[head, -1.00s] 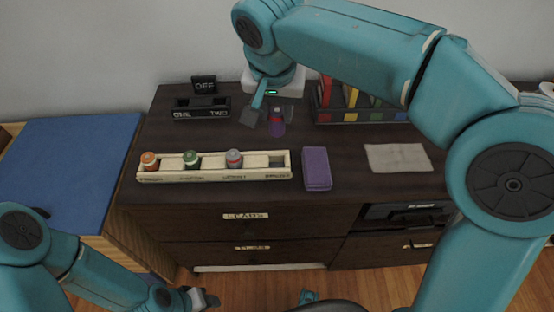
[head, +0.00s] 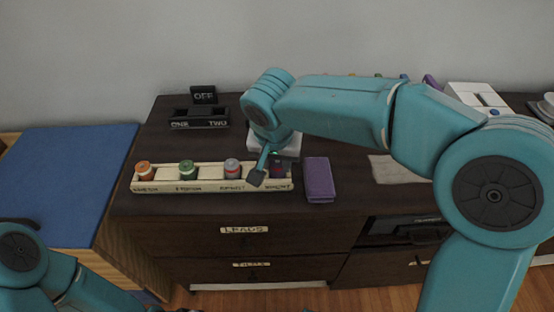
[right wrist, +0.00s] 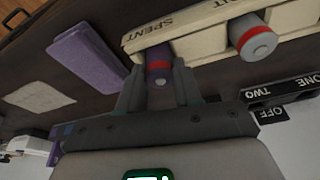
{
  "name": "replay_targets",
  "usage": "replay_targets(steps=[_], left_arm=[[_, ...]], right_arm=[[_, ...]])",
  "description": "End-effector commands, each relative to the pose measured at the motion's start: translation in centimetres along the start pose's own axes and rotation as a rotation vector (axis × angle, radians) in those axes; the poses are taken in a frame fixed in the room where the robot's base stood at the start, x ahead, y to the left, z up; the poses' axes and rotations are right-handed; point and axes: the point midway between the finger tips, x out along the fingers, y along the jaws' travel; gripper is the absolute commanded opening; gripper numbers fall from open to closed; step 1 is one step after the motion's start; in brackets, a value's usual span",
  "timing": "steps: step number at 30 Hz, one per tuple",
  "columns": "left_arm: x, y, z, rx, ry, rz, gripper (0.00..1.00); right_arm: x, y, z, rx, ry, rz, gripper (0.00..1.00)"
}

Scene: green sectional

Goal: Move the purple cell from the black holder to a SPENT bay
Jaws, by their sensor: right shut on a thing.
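The purple cell (right wrist: 158,66) has a red band and is held between the fingers of my right gripper (right wrist: 165,90) in the right wrist view. In the head view the gripper (head: 268,174) is at the right-end bay of the cream tray (head: 210,187), and the cell (head: 278,165) is partly hidden by it. The tray edge beside the cell reads SPENT in the wrist view. I cannot tell whether the cell's far end is inside the bay. The black holder (head: 200,124), marked ONE and TWO, looks empty. My left gripper is out of view.
Orange, green and grey-red cells (head: 232,168) stand in the tray's other bays. A purple block (head: 319,180) lies just right of the tray. A pale cloth (head: 390,168) lies farther right. An OFF sign (head: 204,95) stands behind the holder.

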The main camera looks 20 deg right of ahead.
Motion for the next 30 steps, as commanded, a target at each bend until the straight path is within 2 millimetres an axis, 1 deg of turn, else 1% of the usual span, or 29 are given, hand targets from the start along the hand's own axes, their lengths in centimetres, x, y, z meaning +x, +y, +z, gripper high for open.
replay_targets(steps=[1,2,3,4,12,14,16,20,24,27,30], left_arm=[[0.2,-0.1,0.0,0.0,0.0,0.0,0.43],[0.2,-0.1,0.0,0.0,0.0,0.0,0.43],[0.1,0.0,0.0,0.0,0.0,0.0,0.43],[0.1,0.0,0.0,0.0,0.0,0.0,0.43],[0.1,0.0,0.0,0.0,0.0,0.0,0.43],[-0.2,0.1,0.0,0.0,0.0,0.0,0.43],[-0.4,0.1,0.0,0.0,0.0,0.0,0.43],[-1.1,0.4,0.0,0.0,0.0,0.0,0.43],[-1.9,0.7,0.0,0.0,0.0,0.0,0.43],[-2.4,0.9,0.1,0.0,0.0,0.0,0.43],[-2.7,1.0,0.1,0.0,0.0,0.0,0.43]], right_arm=[[0.2,0.0,0.1,0.0,0.0,0.0,0.0],[0.2,0.0,0.1,0.0,0.0,0.0,0.4],[0.1,0.0,0.0,0.0,0.0,0.0,0.53],[0.1,0.0,0.0,0.0,0.0,0.0,0.59],[0.0,0.0,0.0,-0.001,0.0,0.0,0.59],[-0.3,0.0,-0.1,0.0,0.0,0.0,0.59],[-1.1,0.0,-0.1,-0.001,0.002,-0.001,0.59],[-3.8,-0.1,-0.1,-0.001,0.003,-0.004,0.59],[-7.2,-0.1,-0.1,-0.002,0.002,-0.002,0.59],[-9.3,-0.1,-0.1,-0.001,0.002,-0.003,0.59],[-10.8,-0.1,-0.1,-0.001,0.001,-0.002,0.59]])
